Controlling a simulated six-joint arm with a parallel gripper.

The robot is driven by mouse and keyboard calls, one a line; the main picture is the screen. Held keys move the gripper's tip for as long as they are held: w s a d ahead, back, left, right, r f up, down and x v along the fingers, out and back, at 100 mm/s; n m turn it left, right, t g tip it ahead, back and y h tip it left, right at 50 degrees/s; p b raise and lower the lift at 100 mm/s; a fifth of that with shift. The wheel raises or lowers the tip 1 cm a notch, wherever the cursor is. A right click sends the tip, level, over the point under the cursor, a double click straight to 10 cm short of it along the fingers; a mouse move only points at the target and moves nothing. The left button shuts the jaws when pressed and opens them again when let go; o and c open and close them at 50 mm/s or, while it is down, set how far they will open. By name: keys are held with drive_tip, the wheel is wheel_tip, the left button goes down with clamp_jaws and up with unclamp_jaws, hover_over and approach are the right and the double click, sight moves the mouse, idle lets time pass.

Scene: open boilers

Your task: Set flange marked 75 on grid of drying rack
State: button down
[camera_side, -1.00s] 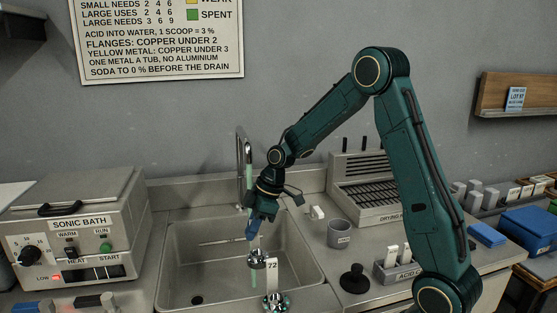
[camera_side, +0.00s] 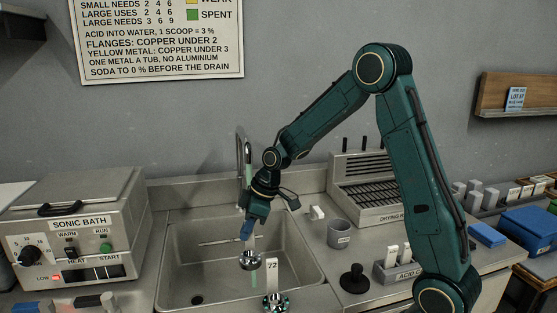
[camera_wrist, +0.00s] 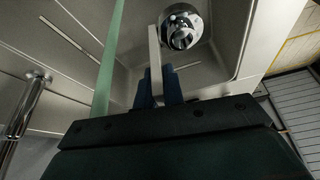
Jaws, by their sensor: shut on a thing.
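My gripper (camera_side: 246,231) is shut on the pale tag of a shiny metal flange (camera_side: 250,260) and holds it over the sink (camera_side: 205,275). In the wrist view, the blue fingers (camera_wrist: 166,86) grip the upright tag (camera_wrist: 155,62), with the round flange (camera_wrist: 183,28) beyond them. No number is readable on the held tag. Another flange (camera_side: 276,303), with a tag marked 72 (camera_side: 271,271), shows at the front of the sink. The drying rack (camera_side: 372,215), with its dark grid (camera_side: 372,193), stands on the counter to the right, clear of my gripper.
A faucet (camera_side: 240,150) and a pale green vertical strip (camera_wrist: 108,60) are close to my gripper. The sonic bath (camera_side: 80,235) is left.

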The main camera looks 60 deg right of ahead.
drive_tip(key=w+a+r+m+h, duration=0.2)
drive_tip(key=a+r+m+h, duration=0.25)
drive_tip(key=a+m, duration=0.4)
drive_tip(key=s+d+r+m, duration=0.2)
drive_tip(key=d+r+m, duration=0.15)
drive_tip(key=d, duration=0.35)
drive_tip(key=s+d+r+m, duration=0.2)
drive_tip(key=d+r+m, duration=0.15)
drive_tip(key=d, duration=0.35)
drive_tip(key=s+d+r+m+g+h, duration=0.1)
drive_tip(key=s+d+m+g, duration=0.2)
drive_tip(key=s+d+m, duration=0.95)
drive_tip(key=s+d+r+m+g, duration=0.1)
drive_tip(key=s+d+m+g, duration=0.4)
drive_tip(key=s+d, duration=0.9)
drive_tip(key=shift+m+t, duration=0.5)
drive_tip(key=shift+t, duration=0.1)
drive_tip(key=shift+w+d+f, duration=0.6)
drive_tip(key=shift+w+f, duration=0.15)
drive_tip(key=shift+f, duration=0.7)
drive_tip(key=shift+w+d+f, duration=0.6)
drive_tip(key=shift+w+f, duration=0.1)
drive_tip(key=shift+f, duration=0.7)
drive_tip(key=shift+w+d+f, duration=0.6)
drive_tip(key=shift+w+f, duration=0.15)
drive_tip(key=shift+f, duration=0.7)
drive_tip(key=shift+f, duration=0.1)
